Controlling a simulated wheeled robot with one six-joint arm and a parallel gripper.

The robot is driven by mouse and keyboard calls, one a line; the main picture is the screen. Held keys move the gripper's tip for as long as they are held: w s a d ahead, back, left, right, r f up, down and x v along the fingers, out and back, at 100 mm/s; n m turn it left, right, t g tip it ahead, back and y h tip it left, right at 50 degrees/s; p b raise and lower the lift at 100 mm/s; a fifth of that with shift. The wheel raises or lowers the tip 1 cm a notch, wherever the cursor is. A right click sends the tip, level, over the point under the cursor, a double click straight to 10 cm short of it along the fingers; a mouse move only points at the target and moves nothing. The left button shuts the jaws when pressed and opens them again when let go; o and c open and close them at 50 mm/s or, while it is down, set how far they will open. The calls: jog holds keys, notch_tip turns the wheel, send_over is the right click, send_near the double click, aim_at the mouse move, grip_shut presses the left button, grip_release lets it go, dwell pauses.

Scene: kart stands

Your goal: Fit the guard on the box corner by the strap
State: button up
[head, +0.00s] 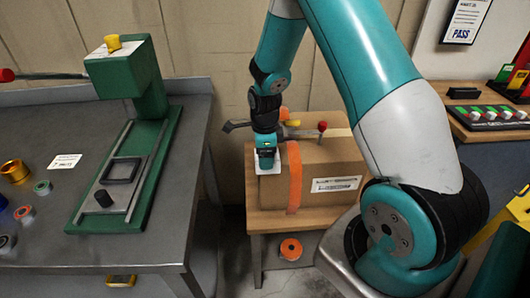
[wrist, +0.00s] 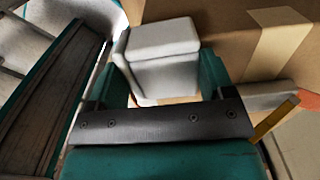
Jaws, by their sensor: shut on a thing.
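A brown cardboard box (head: 335,160) stands on a small wooden table (head: 256,218). An orange strap (head: 295,180) runs over its top and down its front, left of the printed label. My gripper (head: 266,158) is at the box's left end, left of the strap. It is shut on a white guard (wrist: 165,55), which sits between the two teal fingers in the wrist view.
A grey bench (head: 145,248) with a green press (head: 130,170) and several small rolls stands at left. A tool with yellow and red knobs (head: 322,127) lies behind the box top. An orange roll (head: 291,249) is below the table. A wooden counter (head: 480,130) is at right.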

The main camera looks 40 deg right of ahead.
jog(key=shift+f, duration=0.3)
jog(key=o, duration=0.9)
jog(key=shift+o, duration=0.2)
notch_tip(320, 180, up, 13)
jog(key=s+a+r+n+y, duration=0.1)
jog(key=s+a+r+n, duration=0.3)
jog(key=a+n, duration=0.35)
jog(key=s+a+r+n+y, duration=0.1)
jog(key=s+a+r+n, duration=0.35)
jog(key=a+n, duration=0.35)
jog(key=s+a+r+n+y, duration=0.1)
jog(key=s+a+n, duration=0.2)
jog(key=s+n, duration=0.4)
jog(key=s+a+r+n+y, duration=0.1)
jog(key=s+a+n, duration=0.3)
jog(key=n, duration=0.5)
jog(key=s+r, duration=0.1)
jog(key=s, duration=0.1)
jog(key=shift+s, duration=0.4)
jog(key=shift+r+n, duration=0.15)
jog(key=shift+n, duration=0.1)
